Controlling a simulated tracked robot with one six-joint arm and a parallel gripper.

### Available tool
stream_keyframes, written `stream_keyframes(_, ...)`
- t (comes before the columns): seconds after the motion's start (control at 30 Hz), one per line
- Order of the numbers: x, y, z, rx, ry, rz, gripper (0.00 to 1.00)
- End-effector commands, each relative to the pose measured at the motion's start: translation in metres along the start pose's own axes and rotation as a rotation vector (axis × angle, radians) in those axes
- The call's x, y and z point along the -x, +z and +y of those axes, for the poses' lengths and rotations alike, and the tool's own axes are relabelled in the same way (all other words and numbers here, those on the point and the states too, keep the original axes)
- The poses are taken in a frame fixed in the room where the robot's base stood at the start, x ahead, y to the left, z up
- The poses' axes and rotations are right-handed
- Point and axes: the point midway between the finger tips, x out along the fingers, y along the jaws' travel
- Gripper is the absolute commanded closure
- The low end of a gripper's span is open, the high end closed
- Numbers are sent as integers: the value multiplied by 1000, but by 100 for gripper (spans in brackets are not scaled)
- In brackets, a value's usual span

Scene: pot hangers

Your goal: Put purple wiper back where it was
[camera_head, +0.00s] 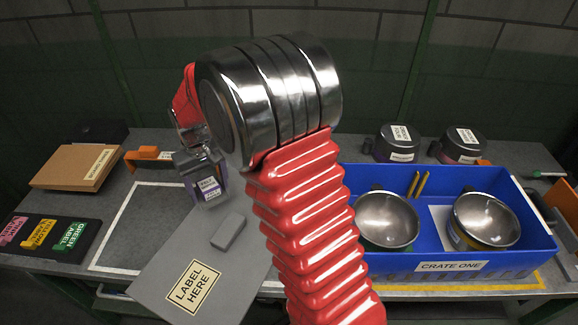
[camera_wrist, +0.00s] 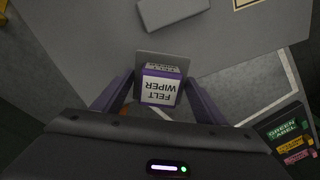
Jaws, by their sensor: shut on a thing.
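The purple wiper (camera_head: 207,186) has a white label reading "FELT WIPER", which is plain in the wrist view (camera_wrist: 158,87). My gripper (camera_wrist: 158,94) is shut on it, with one finger on each side. In the head view my gripper (camera_head: 190,160) is left of the red arm, and the wiper hangs below it. The wiper appears above the table, near the upper edge of a grey board; I cannot tell how high it is. The wiper's far side is hidden.
The grey board (camera_head: 165,278) carries a "LABEL HERE" sticker and a grey block (camera_head: 229,232). A white-outlined area (camera_head: 140,225) lies left. A blue crate (camera_head: 450,266) with metal bowls stands right. A cardboard box (camera_head: 70,168), orange tool (camera_head: 148,154) and black label panel (camera_head: 85,252) lie left.

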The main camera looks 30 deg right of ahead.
Motion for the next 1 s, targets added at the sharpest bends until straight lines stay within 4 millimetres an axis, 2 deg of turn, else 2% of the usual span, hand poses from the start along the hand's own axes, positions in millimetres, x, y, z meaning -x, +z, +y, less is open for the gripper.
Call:
stream_keyframes(0.27,0,-2,12,-27,1,0,55)
stream_keyframes(0.37,1,-8,26,-60,3,-2,55)
stream_keyframes(0.43,3,-14,43,-99,4,-4,55)
stream_keyframes(0.57,7,-27,88,-203,8,-11,55)
stream_keyframes(0.73,13,-38,162,-366,14,-22,55)
stream_keyframes(0.9,19,-38,236,-524,18,-33,55)
stream_keyframes(1.0,22,-35,270,-597,20,-38,55)
